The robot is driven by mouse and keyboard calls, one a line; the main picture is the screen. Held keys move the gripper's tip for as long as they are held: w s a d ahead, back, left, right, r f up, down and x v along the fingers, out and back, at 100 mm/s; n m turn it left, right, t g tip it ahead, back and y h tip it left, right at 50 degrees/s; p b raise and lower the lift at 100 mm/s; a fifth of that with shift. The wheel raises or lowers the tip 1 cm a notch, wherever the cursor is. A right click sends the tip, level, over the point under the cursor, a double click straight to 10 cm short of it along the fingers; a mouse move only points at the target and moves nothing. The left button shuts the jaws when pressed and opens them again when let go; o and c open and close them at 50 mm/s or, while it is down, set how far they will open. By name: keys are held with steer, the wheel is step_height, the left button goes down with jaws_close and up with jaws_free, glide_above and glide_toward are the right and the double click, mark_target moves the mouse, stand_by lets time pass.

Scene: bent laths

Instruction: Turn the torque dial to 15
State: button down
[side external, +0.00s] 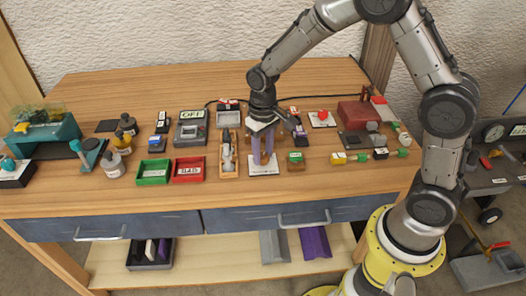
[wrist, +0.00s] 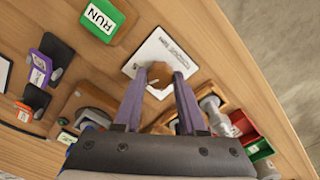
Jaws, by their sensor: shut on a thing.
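The dial is a brown, faceted knob (wrist: 158,74) on a white printed card (wrist: 179,50) in the wrist view; the print on the card is too small to read for certain. In the side view the white card (side external: 263,171) lies on the table near its front edge, below my gripper. My gripper (side external: 263,159) points straight down with its purple fingers on either side of the knob. In the wrist view my gripper (wrist: 157,78) is shut on the knob. The knob's pointer and setting cannot be made out.
Red (side external: 188,179) and green (side external: 153,181) bins and an OFF box (side external: 191,134) are further left. A dark red box (side external: 358,114) stands at right.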

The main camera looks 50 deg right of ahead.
mark_target(263, 155)
steer(key=m, duration=0.4)
steer(key=shift+m, duration=0.4)
stand_by(0.4)
steer(key=shift+c, duration=2.3)
jaws_free()
steer(key=shift+r, duration=0.15)
step_height(263, 155, up, 14)
steer(key=shift+f, duration=0.2)
